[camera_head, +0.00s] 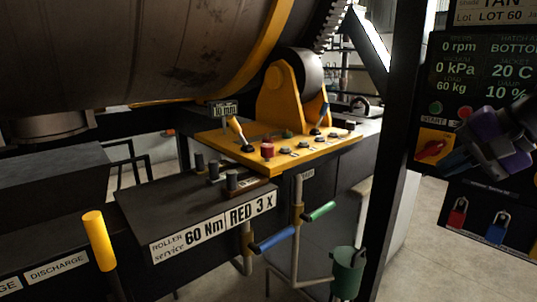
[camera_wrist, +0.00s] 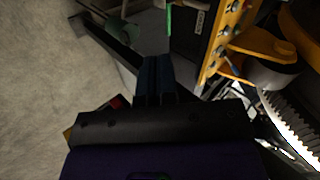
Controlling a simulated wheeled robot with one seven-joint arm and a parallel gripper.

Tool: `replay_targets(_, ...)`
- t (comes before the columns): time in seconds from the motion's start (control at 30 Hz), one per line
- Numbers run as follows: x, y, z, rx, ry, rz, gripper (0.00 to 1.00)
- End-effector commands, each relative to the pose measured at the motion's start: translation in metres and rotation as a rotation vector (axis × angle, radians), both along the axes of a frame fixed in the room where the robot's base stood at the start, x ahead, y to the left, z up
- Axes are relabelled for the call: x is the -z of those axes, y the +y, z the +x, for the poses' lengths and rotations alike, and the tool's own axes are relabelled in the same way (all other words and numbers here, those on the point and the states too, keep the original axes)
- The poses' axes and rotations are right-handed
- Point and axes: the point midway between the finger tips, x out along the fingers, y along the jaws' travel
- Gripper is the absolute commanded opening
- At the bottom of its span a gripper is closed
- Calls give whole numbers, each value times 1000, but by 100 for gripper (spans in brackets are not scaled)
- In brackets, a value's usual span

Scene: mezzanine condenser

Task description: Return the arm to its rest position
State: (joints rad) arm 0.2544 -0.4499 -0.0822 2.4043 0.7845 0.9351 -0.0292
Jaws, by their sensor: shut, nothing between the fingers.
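My gripper (camera_head: 452,165) is at the right of the head view, purple and dark, in front of the black control panel (camera_head: 466,210). Its fingers point left and down, near the red rotary switch on its yellow plate (camera_head: 432,148). In the wrist view my gripper's two dark fingers (camera_wrist: 156,78) lie side by side, shut and empty. The gripper hides part of the panel. I cannot tell whether it touches the panel.
A yellow control shelf (camera_head: 275,155) with levers and knobs stands mid-view below a large drum (camera_head: 130,45). A dark post (camera_head: 392,140) rises left of the panel. Blue (camera_head: 273,239) and green (camera_head: 318,212) valve handles stick out below. Bare floor (camera_wrist: 40,80) shows at left in the wrist view.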

Motion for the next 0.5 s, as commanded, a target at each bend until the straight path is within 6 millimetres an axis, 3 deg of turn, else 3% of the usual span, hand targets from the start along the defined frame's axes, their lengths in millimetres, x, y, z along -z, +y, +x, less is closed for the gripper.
replay_targets(0.03, 4, 10, -17, -72, -2, -86, 0)
replay_targets(0.2, 18, 20, -64, -279, -11, -390, 0)
replay_targets(0.33, 23, 17, -89, -396, -34, -595, 0)
replay_targets(0.5, 26, 10, -105, -478, -61, -762, 0)
